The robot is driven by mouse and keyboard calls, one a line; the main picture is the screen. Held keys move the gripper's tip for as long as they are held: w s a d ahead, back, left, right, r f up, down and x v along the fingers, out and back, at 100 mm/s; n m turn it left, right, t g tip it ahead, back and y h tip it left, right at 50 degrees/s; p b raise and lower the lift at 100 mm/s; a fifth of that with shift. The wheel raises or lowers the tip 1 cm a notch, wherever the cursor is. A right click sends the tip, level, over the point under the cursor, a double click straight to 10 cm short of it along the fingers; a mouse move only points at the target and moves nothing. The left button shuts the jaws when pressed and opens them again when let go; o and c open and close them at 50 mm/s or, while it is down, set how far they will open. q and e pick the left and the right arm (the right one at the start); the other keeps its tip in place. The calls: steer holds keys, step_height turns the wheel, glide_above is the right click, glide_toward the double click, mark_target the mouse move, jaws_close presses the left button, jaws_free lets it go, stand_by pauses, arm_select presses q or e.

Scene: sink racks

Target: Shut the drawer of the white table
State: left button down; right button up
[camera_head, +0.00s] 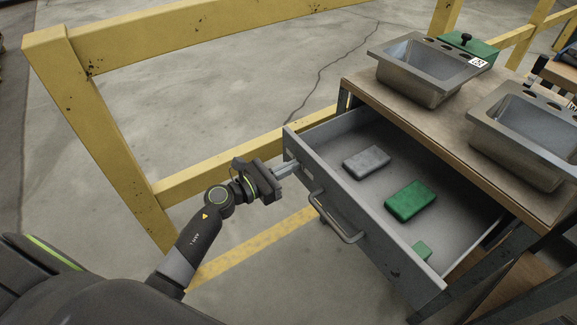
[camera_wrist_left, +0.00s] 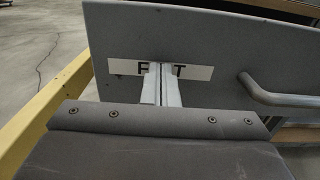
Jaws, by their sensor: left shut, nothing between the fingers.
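The drawer (camera_head: 330,205) is grey and pulled far out from under a table (camera_head: 440,125). The table has a wooden top and a dark frame; it does not look white. The drawer front carries a bar handle (camera_head: 335,218), also in the left wrist view (camera_wrist_left: 275,97). My left gripper (camera_head: 291,166) is shut and empty, its tips at the front's left part, left of the handle. In the left wrist view the fingertips (camera_wrist_left: 162,72) cover the middle of a white label (camera_wrist_left: 200,73). Whether they touch it, I cannot tell. My right gripper is out of view.
In the drawer lie a grey block (camera_head: 367,162), a green block (camera_head: 410,200) and a smaller green piece (camera_head: 422,250). Two steel sinks (camera_head: 425,88) (camera_head: 530,135) stand on the tabletop. A yellow railing (camera_head: 110,140) runs behind and left of my left arm.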

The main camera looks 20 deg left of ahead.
mark_target(355, 147)
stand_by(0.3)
arm_select(q)
steer(key=b+x, duration=0.1)
steer(key=x, duration=0.8)
steer(key=shift+w+d+f, duration=0.1)
steer(key=b+x, duration=0.3)
steer(key=x, duration=0.5)
steer(key=shift+w+d+f+b, duration=0.1)
steer(key=shift+w+d+b, duration=0.05)
steer(key=shift+b, duration=0.2)
steer(key=b+x, duration=0.2)
steer(key=x, duration=0.2)
steer(key=shift+w+d, duration=0.15)
steer(key=shift+w, duration=0.05)
steer(key=shift+b+x, duration=0.6)
steer(key=shift+x, duration=0.25)
steer(key=shift+r, duration=0.4)
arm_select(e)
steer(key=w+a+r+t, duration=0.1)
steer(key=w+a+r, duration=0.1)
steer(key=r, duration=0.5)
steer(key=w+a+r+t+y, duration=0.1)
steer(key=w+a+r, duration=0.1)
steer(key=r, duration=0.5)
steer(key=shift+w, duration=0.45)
